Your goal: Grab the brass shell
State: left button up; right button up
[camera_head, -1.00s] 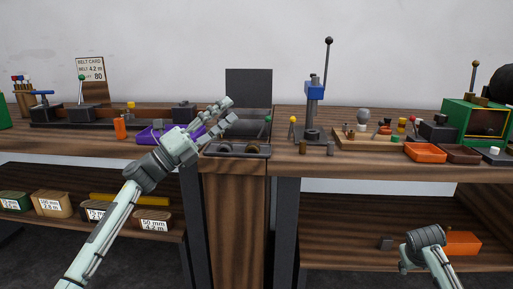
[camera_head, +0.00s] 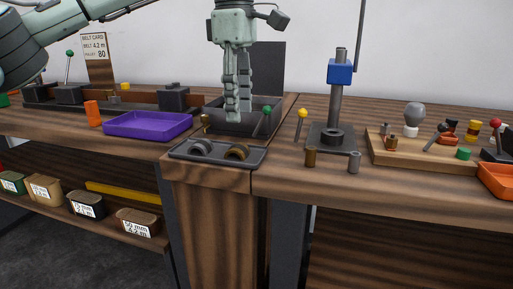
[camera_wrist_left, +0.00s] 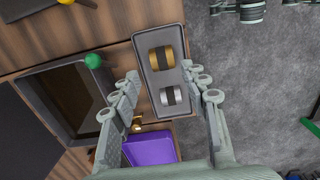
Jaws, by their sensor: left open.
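The brass shell (camera_head: 238,152), a short brass cylinder with a dark band, lies on its side in a small dark tray (camera_head: 217,160) at the bench's front edge. A silver shell (camera_head: 202,148) of the same shape lies beside it. In the left wrist view the brass shell (camera_wrist_left: 155,58) is farther from the palm than the silver shell (camera_wrist_left: 170,96). My left gripper (camera_head: 238,117) points down above and behind the tray, open and empty. In its wrist view the fingers of my left gripper (camera_wrist_left: 165,85) frame the tray from both sides, apart from both shells. My right gripper is out of view.
A purple tray (camera_head: 148,124) is left of the dark tray. A dark bin (camera_head: 255,128) with a green-knobbed lever (camera_head: 267,111) stands behind. A yellow-knobbed lever (camera_head: 301,122) and blue-headed press (camera_head: 340,72) stand right. A small brass cylinder (camera_head: 310,158) stands before the press.

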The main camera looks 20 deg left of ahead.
aim_at(237, 145)
pick_arm(q)
jog(key=shift+a+f, duration=0.15)
jog(key=shift+a, duration=0.2)
notch_tip(237, 145, down, 7)
jog(key=shift+s+f+b, duration=0.1)
jog(key=shift+s+b, duration=0.05)
jog(key=shift+b, duration=0.2)
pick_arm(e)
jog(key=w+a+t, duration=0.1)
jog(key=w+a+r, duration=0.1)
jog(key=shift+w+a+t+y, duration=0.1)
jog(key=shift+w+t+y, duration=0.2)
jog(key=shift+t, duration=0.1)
pick_arm(q)
jog(key=c, duration=1)
